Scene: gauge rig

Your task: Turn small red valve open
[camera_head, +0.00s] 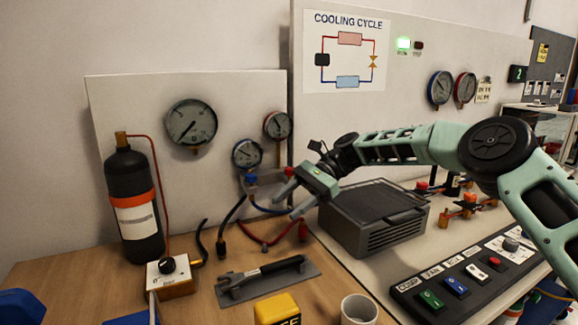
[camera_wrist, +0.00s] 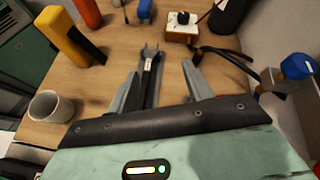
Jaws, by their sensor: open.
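A small red valve knob (camera_head: 289,171) shows at the gauge manifold on the wall panel, just above and behind my gripper, partly hidden by it. A blue knob (camera_head: 250,178) sits to its left under the gauge; a blue knob also shows at the right edge of the wrist view (camera_wrist: 298,66). My gripper (camera_head: 284,207) is open and empty, its fingers pointing down-left in front of the manifold. In the wrist view its fingers (camera_wrist: 160,70) are spread above the table, and no red valve knob is recognisable there. The exact gap to the red knob cannot be told.
A wrench (camera_head: 262,276) lies on a grey tray. A black bottle (camera_head: 133,205) stands at left. Hoses (camera_head: 232,212) hang below the manifold. A grey box (camera_head: 372,225) stands under my arm. A cup (camera_head: 358,309) and yellow block (camera_head: 277,309) are at the front.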

